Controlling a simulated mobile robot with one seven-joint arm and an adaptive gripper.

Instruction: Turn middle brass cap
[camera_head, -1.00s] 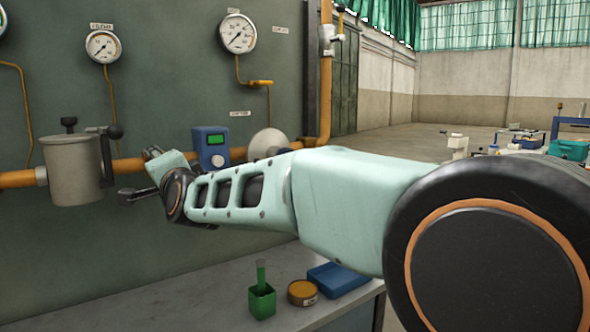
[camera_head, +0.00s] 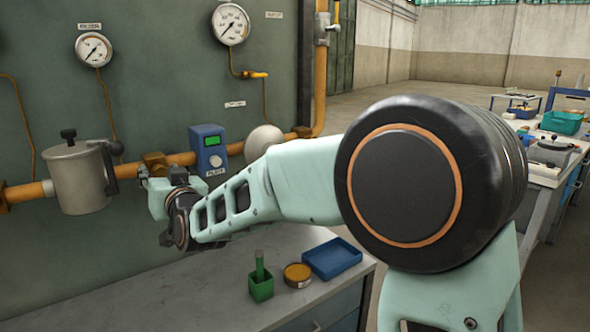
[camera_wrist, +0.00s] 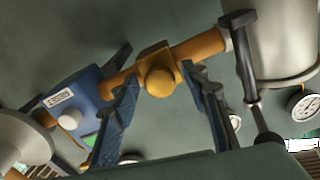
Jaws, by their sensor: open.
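The middle brass cap (camera_wrist: 160,81) is a round golden knob on a brass block on the orange pipe. In the wrist view it lies between the two fingers of my gripper (camera_wrist: 158,78), which is open with a gap on both sides of the cap. I cannot tell how deep the fingers reach or whether they touch it. In the head view the brass block (camera_head: 153,160) shows just above my gripper (camera_head: 157,188), and my wrist hides much of the cap's area.
A grey canister (camera_head: 82,180) with a black lever stands left of the cap.

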